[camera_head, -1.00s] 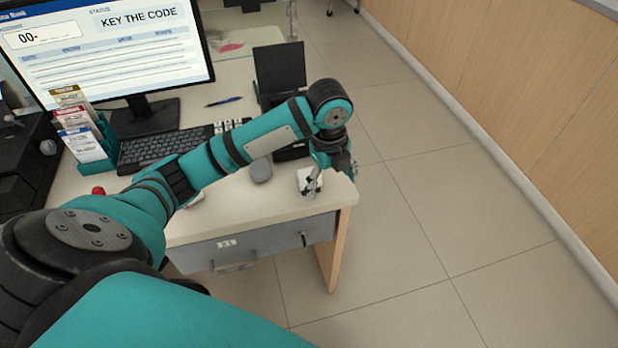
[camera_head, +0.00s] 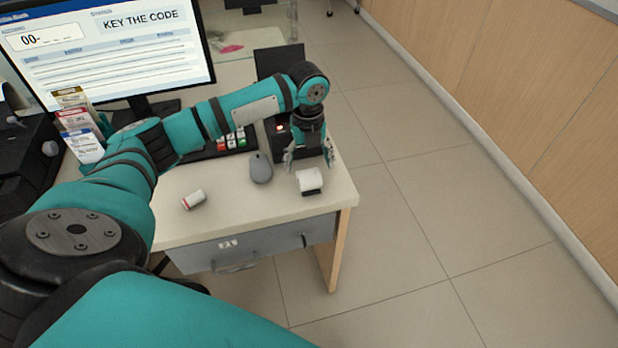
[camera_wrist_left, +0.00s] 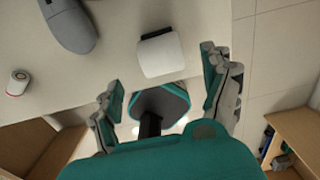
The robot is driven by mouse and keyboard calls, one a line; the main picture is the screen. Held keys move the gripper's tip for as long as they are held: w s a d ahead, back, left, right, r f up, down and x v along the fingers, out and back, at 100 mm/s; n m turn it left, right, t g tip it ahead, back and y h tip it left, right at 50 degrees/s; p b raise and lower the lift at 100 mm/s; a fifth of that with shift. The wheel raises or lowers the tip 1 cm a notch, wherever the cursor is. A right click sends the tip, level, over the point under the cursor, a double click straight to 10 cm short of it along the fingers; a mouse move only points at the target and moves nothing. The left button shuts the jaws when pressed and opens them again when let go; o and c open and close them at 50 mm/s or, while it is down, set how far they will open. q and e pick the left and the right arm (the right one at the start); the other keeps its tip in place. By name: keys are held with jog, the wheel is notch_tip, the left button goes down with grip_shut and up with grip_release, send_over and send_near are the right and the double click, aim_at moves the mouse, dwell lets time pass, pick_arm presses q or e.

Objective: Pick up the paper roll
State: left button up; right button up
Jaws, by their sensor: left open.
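The paper roll (camera_head: 309,176), a white rounded piece with a dark side, lies near the counter's front right corner. It also shows beyond my fingers in the left wrist view (camera_wrist_left: 162,56). My left gripper (camera_head: 309,157) points down just behind the roll, above the counter, with its fingers spread apart. In the left wrist view the gripper (camera_wrist_left: 162,78) is open and empty, and the roll appears apart from both fingers. A smaller white cylinder with a red ring at its end (camera_head: 194,200) lies farther left on the counter. My right gripper is out of view.
A grey mouse (camera_head: 260,168) lies left of the roll. A black device (camera_head: 280,128) with a red light stands behind my gripper. The keyboard is partly hidden by my arm. The counter (camera_head: 240,213) has bare room in front; its right edge (camera_head: 349,186) is close to the roll.

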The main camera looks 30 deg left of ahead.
aim_at(309, 172)
pick_arm(q)
jog(key=f, duration=0.6)
jog(key=shift+w+f+p, duration=0.2)
jog(key=shift+p, duration=0.2)
jog(key=c, duration=1.3)
jog(key=shift+r, duration=0.1)
